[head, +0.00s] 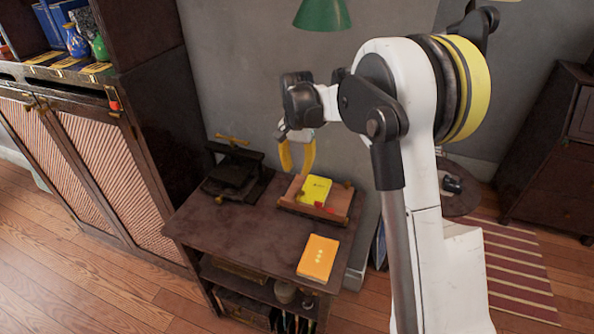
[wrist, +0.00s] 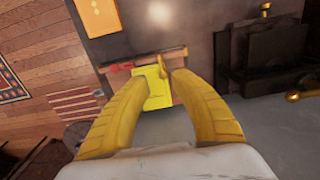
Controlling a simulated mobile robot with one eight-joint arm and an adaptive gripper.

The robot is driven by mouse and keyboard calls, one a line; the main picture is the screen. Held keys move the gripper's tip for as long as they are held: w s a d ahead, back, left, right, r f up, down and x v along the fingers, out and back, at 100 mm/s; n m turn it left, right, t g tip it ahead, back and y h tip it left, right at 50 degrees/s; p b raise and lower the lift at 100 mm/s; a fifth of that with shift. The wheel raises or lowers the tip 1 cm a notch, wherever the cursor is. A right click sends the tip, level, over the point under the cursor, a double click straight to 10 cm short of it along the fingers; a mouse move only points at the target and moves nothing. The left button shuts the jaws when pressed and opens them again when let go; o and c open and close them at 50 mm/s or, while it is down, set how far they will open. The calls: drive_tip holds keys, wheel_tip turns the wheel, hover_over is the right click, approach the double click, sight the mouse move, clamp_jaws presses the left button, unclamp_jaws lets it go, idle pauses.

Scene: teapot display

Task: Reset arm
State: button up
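My gripper (head: 297,170) is above the back of the small dark wooden table (head: 232,222) in the head view, with its yellow fingers pointing down. In the wrist view my gripper (wrist: 161,76) shows its two fingertips apart, with nothing held between them. A yellow book (head: 315,190) lies in a wooden tray (head: 331,214) just beyond the fingers. It also shows between the fingers in the wrist view (wrist: 151,95). My arm is raised and bent, reaching toward the table.
An orange book (head: 318,258) lies at the table's front right. A dark press-like device (head: 235,174) stands at its back left. A cabinet (head: 105,165) with blue and green vessels stands at left. A green lamp shade (head: 322,14) hangs above. Grey wall is close behind.

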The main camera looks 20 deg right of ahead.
drive_tip(key=s+r+n+t, duration=0.3)
drive_tip(key=s+r, duration=0.9)
drive_tip(key=s, duration=0.1)
drive_tip(key=s+n+t, duration=0.4)
drive_tip(key=s, duration=1.3)
drive_tip(key=shift+f, duration=0.45)
